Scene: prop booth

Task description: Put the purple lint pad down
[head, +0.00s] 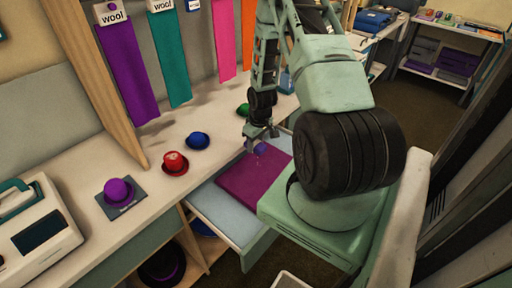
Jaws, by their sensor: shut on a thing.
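My gripper (260,136) points down above the open drawer (218,211). It is shut on a small rounded purple thing (260,149), which I take to be the purple lint pad. The jaws and nearby arm links partly hide it. A flat magenta-purple sheet (240,184) lies in the drawer, below and slightly left of the held pad. From this one view I cannot tell whether the pad touches anything below it.
On the white counter (160,190) stand a purple hat (117,190) on a dark mat, a red hat (175,163), a blue hat (197,141) and a green hat (242,109). A white machine (38,235) is at left. Coloured wool strips (128,85) hang behind.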

